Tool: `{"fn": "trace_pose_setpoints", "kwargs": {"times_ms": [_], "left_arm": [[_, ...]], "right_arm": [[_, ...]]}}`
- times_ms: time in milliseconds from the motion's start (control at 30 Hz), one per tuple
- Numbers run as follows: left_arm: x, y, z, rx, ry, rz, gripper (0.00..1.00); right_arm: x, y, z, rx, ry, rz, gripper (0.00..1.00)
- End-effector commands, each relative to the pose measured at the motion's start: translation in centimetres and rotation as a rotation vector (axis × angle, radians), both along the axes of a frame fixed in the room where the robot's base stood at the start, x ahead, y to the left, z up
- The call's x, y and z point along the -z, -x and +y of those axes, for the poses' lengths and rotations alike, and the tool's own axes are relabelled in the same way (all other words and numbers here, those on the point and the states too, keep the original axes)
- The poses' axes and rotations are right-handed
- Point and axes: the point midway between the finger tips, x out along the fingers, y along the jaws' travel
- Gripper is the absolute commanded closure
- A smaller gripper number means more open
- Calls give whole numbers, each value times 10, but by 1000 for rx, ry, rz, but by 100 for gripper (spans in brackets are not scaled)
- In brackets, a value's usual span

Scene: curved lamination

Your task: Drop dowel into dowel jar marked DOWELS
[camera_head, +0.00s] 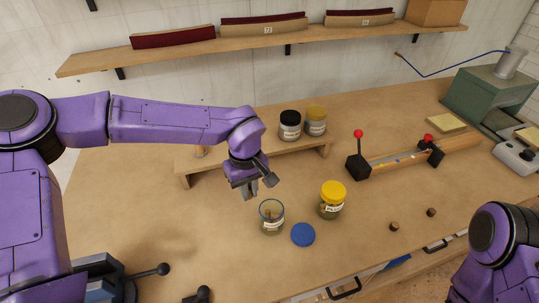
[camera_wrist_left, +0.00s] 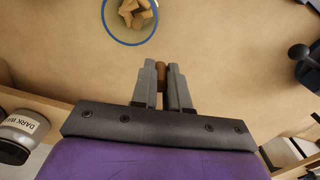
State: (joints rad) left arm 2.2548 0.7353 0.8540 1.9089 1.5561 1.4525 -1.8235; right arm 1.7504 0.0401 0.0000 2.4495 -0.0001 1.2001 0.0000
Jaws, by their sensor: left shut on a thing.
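My left gripper (camera_head: 250,191) is shut on a small brown dowel (camera_wrist_left: 161,74), which shows between the fingertips in the left wrist view. The gripper is above the bench, a little behind and left of the open glass jar (camera_head: 271,217). In the left wrist view the jar's open mouth (camera_wrist_left: 106,28) lies ahead and left of the fingertips, with several light wooden pieces inside. The jar's label is too small to read. Two more short dowels, one nearer (camera_head: 394,226) and one farther right (camera_head: 431,212), stand on the bench. My right gripper is out of view.
A blue lid (camera_head: 303,235) lies beside the open jar. A yellow-lidded jar (camera_head: 332,199) stands to its right. A low wooden riser (camera_head: 310,148) holds a black-lidded jar (camera_head: 290,125) and another jar (camera_head: 316,121). A clamp fixture (camera_head: 395,158) is at right.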

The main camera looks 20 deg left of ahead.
Motion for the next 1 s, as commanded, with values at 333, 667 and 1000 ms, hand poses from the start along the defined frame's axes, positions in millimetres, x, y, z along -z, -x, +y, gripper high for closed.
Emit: {"fn": "trace_pose_setpoints", "kwargs": {"times_ms": [333,667,1000], "left_arm": [[-36,-21,-18,-1338,-35,3,100],[-62,-35,-35,-2495,-63,-1,100],[-60,-36,-40,-2824,-71,-1,100]], "right_arm": [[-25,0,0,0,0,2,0],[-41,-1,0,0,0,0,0],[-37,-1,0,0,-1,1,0]]}}
